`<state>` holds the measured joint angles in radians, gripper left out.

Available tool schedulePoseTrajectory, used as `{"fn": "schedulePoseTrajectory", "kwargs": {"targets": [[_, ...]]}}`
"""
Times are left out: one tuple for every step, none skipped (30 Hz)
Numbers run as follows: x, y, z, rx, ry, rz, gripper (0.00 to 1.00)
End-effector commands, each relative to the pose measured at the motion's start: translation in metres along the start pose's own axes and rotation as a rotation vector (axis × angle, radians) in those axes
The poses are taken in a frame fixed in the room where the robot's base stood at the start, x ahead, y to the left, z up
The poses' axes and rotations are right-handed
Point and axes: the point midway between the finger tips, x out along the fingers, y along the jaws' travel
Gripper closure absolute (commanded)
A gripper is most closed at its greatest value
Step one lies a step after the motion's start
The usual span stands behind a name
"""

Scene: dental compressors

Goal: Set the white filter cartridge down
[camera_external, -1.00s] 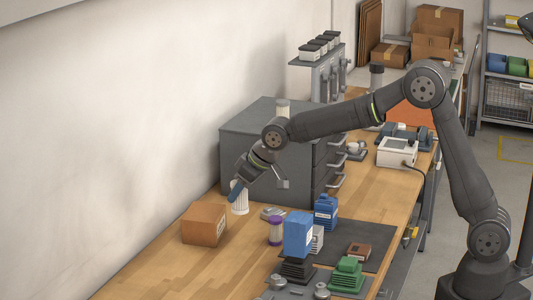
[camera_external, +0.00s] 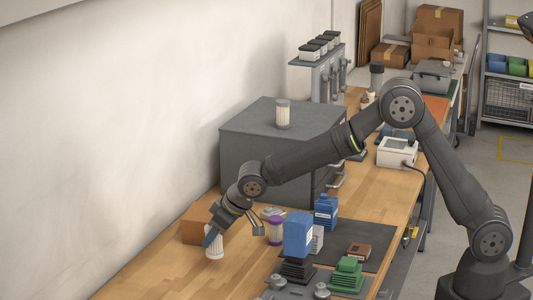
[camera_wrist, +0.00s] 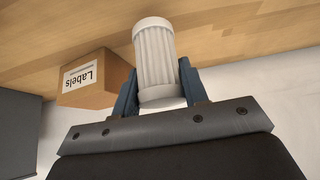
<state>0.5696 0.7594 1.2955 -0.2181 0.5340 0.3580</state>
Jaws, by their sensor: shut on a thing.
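The white filter cartridge (camera_external: 215,247) is pleated and close to upright, low over the wooden bench in front of the cardboard box in the external view. I cannot tell whether its base touches the bench. In the wrist view the cartridge (camera_wrist: 155,58) sits between the two blue fingers. My gripper (camera_external: 210,236) is shut on its upper part; it also shows in the wrist view (camera_wrist: 158,88). A second white cartridge (camera_external: 283,114) stands on top of the grey drawer cabinet (camera_external: 262,137).
The cardboard box (camera_external: 194,225), labelled "Labels" in the wrist view (camera_wrist: 96,79), is close to the cartridge. Bare bench (camera_external: 160,270) lies to the left and front.

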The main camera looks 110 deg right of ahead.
Motion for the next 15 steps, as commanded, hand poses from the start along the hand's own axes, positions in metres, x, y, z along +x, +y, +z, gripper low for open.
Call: {"fn": "schedulePoseTrajectory", "kwargs": {"targets": [[0.006, 0.000, 0.004, -0.001, -0.003, 0.000, 0.83], [0.010, 0.000, 0.007, -0.001, -0.004, 0.001, 0.83], [0.015, 0.000, 0.011, -0.001, -0.005, 0.001, 0.83], [0.020, 0.000, 0.014, 0.000, -0.005, 0.000, 0.83], [0.023, 0.000, 0.016, 0.000, -0.004, 0.000, 0.83], [0.026, 0.000, 0.018, 0.001, -0.004, 0.000, 0.83], [0.028, 0.000, 0.019, 0.000, -0.002, 0.000, 0.83], [0.028, 0.000, 0.019, 0.000, -0.001, 0.000, 0.83], [0.028, 0.000, 0.019, 0.000, 0.000, 0.000, 0.83], [0.028, 0.000, 0.018, 0.000, 0.000, 0.000, 0.83], [0.028, 0.000, 0.018, 0.000, 0.000, 0.000, 0.83], [0.028, 0.000, 0.018, 0.000, 0.000, 0.000, 0.83], [0.028, 0.000, 0.018, 0.000, 0.000, 0.000, 0.83], [0.028, 0.000, 0.018, 0.000, -0.001, 0.000, 0.83], [0.029, 0.000, 0.019, 0.000, -0.001, 0.000, 0.83]]}}
